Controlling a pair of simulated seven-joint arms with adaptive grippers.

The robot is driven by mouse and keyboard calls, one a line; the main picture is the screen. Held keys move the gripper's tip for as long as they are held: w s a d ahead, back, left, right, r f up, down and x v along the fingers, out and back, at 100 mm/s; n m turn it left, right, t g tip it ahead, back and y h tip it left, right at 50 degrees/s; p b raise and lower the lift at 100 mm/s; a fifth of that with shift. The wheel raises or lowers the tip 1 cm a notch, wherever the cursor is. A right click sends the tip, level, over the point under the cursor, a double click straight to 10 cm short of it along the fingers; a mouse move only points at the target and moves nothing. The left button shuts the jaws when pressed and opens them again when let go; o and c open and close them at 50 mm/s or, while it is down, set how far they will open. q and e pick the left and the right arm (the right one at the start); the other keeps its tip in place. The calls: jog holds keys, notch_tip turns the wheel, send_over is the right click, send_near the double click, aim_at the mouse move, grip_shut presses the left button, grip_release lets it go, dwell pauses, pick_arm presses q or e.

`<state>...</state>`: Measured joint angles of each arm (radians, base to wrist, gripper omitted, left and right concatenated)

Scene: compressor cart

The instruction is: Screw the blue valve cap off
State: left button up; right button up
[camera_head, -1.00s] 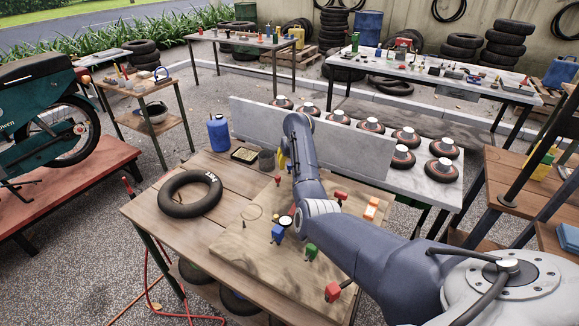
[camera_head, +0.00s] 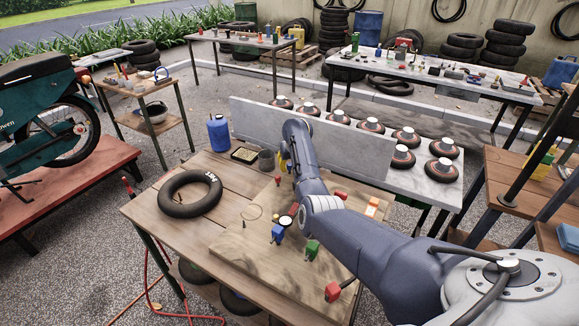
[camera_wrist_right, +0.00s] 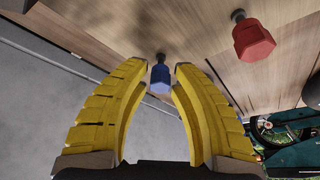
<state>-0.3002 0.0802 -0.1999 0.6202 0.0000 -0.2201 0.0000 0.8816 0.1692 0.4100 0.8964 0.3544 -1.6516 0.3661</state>
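In the right wrist view, a blue cap (camera_wrist_right: 160,80) sits on a short grey stem on the wooden board. The yellow fingers of my right gripper (camera_wrist_right: 161,72) are apart, one on each side of it, with a gap visible beside the cap. In the head view my right arm reaches over the board and hides most of this gripper. A blue piece (camera_head: 278,233) stands on the board in the head view; I cannot tell whether it is the same cap. My left gripper is not in view.
A red cap (camera_wrist_right: 253,40) stands close to my right gripper. A green piece (camera_head: 312,249) and another red one (camera_head: 332,292) are nearer on the board. A black inner tube (camera_head: 189,194) lies left. A pale upright panel (camera_head: 330,141) lines the back.

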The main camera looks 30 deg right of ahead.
grip_shut()
jog(key=shift+w+r, duration=0.1)
jog(key=shift+r, duration=0.05)
dwell(0.4)
jog(key=shift+d+r+n+y, duration=0.1)
jog(key=shift+n+y, duration=0.6)
jog(key=shift+n, duration=0.9)
